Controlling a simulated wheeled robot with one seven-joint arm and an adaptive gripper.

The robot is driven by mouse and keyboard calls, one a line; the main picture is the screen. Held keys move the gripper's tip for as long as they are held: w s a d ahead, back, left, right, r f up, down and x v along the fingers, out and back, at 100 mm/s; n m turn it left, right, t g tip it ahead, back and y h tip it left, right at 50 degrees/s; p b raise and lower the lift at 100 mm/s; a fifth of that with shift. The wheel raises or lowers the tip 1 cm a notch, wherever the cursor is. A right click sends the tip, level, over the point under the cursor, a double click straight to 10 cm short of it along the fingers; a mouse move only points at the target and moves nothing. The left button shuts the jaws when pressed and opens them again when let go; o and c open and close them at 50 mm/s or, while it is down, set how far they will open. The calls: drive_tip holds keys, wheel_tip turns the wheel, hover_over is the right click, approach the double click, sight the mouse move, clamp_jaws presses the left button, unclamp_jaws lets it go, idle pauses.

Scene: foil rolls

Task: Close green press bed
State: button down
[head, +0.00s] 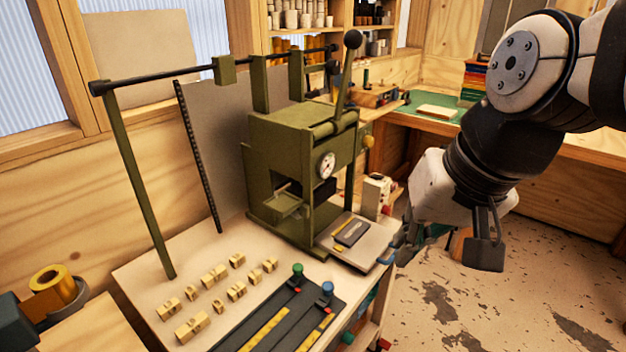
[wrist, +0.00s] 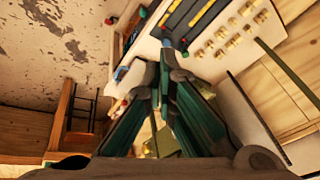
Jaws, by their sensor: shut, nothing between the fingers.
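The olive-green press (head: 300,150) stands at the back of the pale worktop in the head view, with a round gauge on its side and a black-knobbed lever (head: 346,75) pointing up. Its small green bed (head: 286,204) sticks out of the front opening like a tray. The bed cannot be made out there.
Several brass type blocks (head: 215,275) lie on the worktop (head: 140,268) before the press. A grey plate (head: 355,240) with small items lies right of it. Black rails with green and blue knobs (head: 285,318) are at the front. A green post (head: 140,190) stands left.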

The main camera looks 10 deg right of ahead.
sight(359, 233)
drive_tip(key=w+d+f+m+g+y+b, duration=0.1)
drive_tip(key=w+d+f+m+y+b, duration=0.3)
drive_tip(key=w+f+m, duration=0.5)
drive_tip(key=w+d+f+m+t+b, duration=0.25)
drive_tip(key=w+d+f+m, duration=0.25)
drive_tip(key=d+f+m, duration=0.55)
drive_tip(key=w+d+f+m+t+b, duration=0.1)
drive_tip(key=w+d+f+m+b, duration=0.2)
drive_tip(key=w+d+f+m, duration=0.75)
drive_tip(key=w+a+f+n, duration=0.2)
drive_tip(key=w+f+n, duration=0.1)
drive_tip(key=f+n, duration=0.2)
drive_tip(key=shift+a+f, duration=0.4)
drive_tip(key=shift+f, duration=0.25)
drive_tip(key=shift+g, duration=0.25)
drive_tip(key=w+a+b, duration=0.1)
drive_tip(key=w+a, duration=0.2)
drive_tip(key=w, duration=0.1)
drive_tip(key=w+a+b, duration=0.1)
drive_tip(key=w+a, duration=0.3)
drive_tip(key=w, duration=0.1)
drive_tip(key=w+a+b, duration=0.1)
drive_tip(key=w+a, duration=0.2)
drive_tip(key=w, duration=0.1)
drive_tip(key=shift+w+a+b, duration=0.35)
drive_tip(key=v, duration=1.2)
drive_tip(key=shift+s, duration=0.1)
